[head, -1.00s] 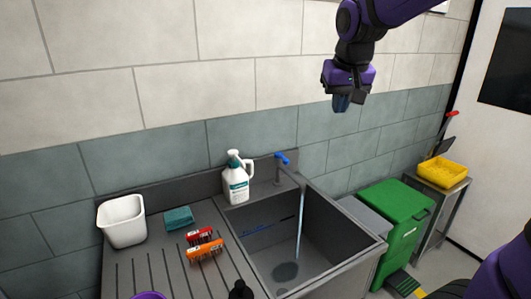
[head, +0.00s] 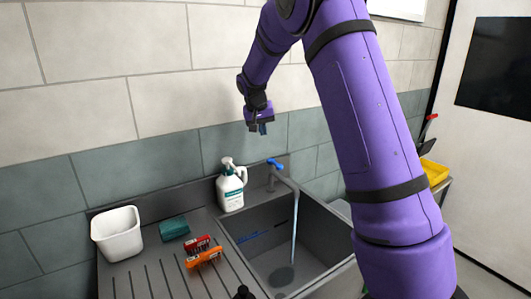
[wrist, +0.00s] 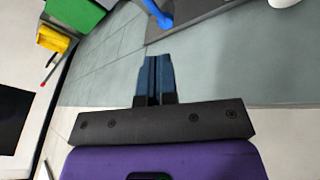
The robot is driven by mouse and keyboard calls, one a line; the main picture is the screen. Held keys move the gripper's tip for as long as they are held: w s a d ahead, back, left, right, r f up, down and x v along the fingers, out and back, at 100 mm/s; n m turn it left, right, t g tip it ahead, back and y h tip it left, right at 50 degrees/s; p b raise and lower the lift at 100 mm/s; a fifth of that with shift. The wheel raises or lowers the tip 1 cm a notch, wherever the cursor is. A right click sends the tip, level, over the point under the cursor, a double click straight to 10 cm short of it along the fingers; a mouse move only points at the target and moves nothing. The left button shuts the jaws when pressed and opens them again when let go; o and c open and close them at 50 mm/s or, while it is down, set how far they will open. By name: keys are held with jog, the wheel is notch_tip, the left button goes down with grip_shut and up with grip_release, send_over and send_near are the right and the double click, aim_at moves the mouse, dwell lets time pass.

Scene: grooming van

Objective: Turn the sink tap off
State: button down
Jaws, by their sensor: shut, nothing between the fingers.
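The sink tap (head: 285,178) stands at the back rim of the grey sink (head: 270,247), with a blue lever (head: 275,164) on top. A stream of water (head: 295,225) runs from its spout into the basin. My gripper (head: 262,128) is shut and empty, in the air above the tap and slightly to its left in the head view. In the wrist view, my gripper's blue fingertips (wrist: 154,60) are together, and the blue lever (wrist: 157,14) shows at the top edge, apart from them. The rest of the tap is mostly cut off there.
A white pump bottle (head: 231,187) stands just left of the tap. A white tub (head: 117,235), a green sponge (head: 174,229), and red (head: 196,244) and orange (head: 204,258) items are on the drainboard. A yellow tray (head: 434,172) is at the right.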

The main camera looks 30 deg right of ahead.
send_near(276, 164)
notch_tip(276, 164, down, 2)
jog(key=w, duration=0.3)
jog(key=f, duration=0.1)
jog(key=d+f, duration=0.1)
jog(key=s+f, duration=0.1)
jog(key=shift+d+f, duration=0.15)
jog(key=shift+d, duration=0.15)
jog(key=shift+s+d+f, duration=0.1)
jog(key=shift+d+f, duration=0.15)
jog(key=shift+f, duration=0.2)
jog(key=shift+s+d+n, duration=0.2)
jog(key=shift+d+n, duration=0.3)
jog(key=shift+n, duration=0.2)
jog(key=shift+s+d+n+t+y, duration=0.2)
jog(key=shift+d+n+t+y, duration=0.3)
jog(key=shift+d+n, duration=0.5)
jog(key=shift+w+d+n+t+y, duration=0.15)
jog(key=shift+w+d+n+y, duration=0.1)
jog(key=shift+d+n, duration=0.65)
jog(key=shift+w+d+n+t+y, duration=0.25)
jog(key=shift+d+n, duration=0.45)
jog(key=shift+n, duration=0.35)
jog(key=shift+w+d+n+t+y, duration=0.1)
jog(key=shift+w+d+n+y, duration=0.15)
jog(key=shift+d+n, duration=0.65)
jog(key=shift+d, duration=0.1)
